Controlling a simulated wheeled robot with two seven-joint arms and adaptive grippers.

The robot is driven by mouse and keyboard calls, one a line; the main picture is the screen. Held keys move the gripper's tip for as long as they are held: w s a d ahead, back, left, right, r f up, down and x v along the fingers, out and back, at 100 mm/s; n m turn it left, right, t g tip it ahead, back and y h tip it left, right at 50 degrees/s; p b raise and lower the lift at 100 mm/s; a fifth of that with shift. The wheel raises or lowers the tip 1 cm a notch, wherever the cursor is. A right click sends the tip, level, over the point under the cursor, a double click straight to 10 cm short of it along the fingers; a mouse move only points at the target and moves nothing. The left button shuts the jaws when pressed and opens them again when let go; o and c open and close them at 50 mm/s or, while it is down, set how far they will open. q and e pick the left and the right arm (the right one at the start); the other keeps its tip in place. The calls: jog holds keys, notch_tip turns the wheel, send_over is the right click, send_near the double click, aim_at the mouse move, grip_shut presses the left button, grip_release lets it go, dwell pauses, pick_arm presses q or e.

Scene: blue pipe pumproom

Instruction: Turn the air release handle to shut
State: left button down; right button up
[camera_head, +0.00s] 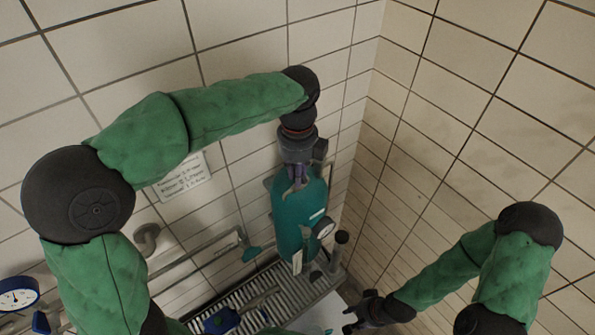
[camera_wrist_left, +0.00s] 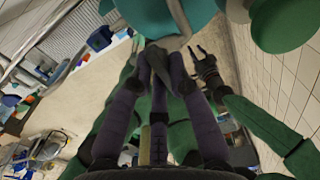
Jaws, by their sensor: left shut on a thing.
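A teal tank (camera_head: 295,215) stands upright near the tiled corner; its teal surface also shows at the top of the left wrist view (camera_wrist_left: 185,14). My left gripper (camera_head: 297,185) reaches down to the tank's top in the head view. In the left wrist view its purple fingers (camera_wrist_left: 160,62) are closed together on a grey lever-like handle (camera_wrist_left: 180,38), which looks like the air release handle. The fingers hide part of it. My right gripper (camera_head: 352,318) is low at the right of the tank, fingers apart and empty; it also shows in the left wrist view (camera_wrist_left: 203,62).
A grated drain (camera_head: 255,290) and a blue-handled part (camera_head: 222,320) lie below. Pipes (camera_head: 195,252) run along the left wall, with a blue gauge (camera_head: 17,295). Tiled walls meet close behind the tank.

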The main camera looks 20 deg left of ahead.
pick_arm(q)
jog(key=c, duration=1.2)
grip_release()
jog(key=shift+r, duration=0.1)
notch_tip(320, 180, up, 12)
jog(key=shift+f, duration=0.1)
